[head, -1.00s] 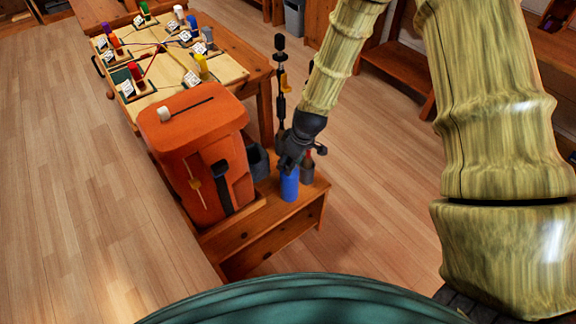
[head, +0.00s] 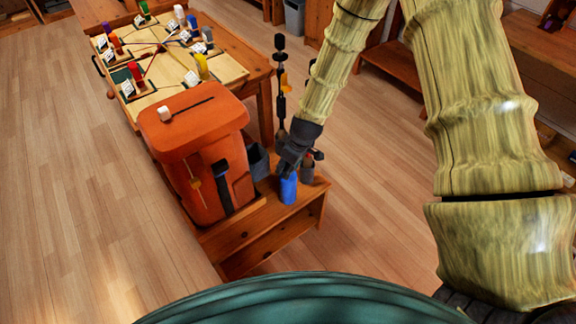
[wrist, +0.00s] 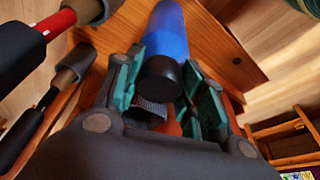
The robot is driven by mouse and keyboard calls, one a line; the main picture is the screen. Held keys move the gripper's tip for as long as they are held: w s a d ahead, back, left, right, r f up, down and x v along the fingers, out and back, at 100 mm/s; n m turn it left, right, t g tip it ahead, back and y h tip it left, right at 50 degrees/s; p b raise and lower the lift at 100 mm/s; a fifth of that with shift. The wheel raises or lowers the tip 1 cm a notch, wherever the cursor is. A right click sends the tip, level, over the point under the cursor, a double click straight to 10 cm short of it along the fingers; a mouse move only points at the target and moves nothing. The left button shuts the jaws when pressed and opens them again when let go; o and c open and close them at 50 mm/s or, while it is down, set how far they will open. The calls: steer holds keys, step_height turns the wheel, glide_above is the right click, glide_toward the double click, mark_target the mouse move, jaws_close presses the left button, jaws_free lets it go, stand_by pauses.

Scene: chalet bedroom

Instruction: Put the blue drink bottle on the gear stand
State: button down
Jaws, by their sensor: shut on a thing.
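The blue drink bottle (head: 288,190) is at the front right end of the low wooden gear stand (head: 262,236). My gripper (head: 287,172) is shut on its upper part from above. In the wrist view the blue bottle (wrist: 168,32), with a black cap (wrist: 162,78), lies between my gripper's green-padded fingers (wrist: 168,92). The bottle leans slightly in the head view. I cannot tell whether its base touches the stand.
A large orange backpack (head: 192,135) stands on the left of the stand, with a dark grey container (head: 258,162) beside it. Upright poles (head: 281,80) rise behind my gripper. A table (head: 235,70) with coloured pieces is at the back. Open floor (head: 385,190) lies to the right.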

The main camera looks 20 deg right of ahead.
steer(key=c, duration=0.9)
jaws_free()
steer(key=shift+f, duration=0.1)
steer(key=shift+v, duration=6.1)
steer(key=s+f+m, duration=0.2)
steer(key=s+f, duration=0.5)
steer(key=s, duration=0.4)
steer(key=s+d+f+m+g+h, duration=0.1)
steer(key=s+f+m, duration=0.2)
steer(key=s+f, duration=0.5)
steer(key=s+f+m+g+h, duration=0.1)
steer(key=s+f+m, duration=0.2)
steer(key=s+f, duration=0.5)
steer(key=shift+s+d+f, duration=0.1)
steer(key=shift+s+f, duration=0.05)
steer(key=shift+s, duration=1.55)
steer(key=shift+s+d+f, duration=0.1)
steer(key=shift+s, duration=1.65)
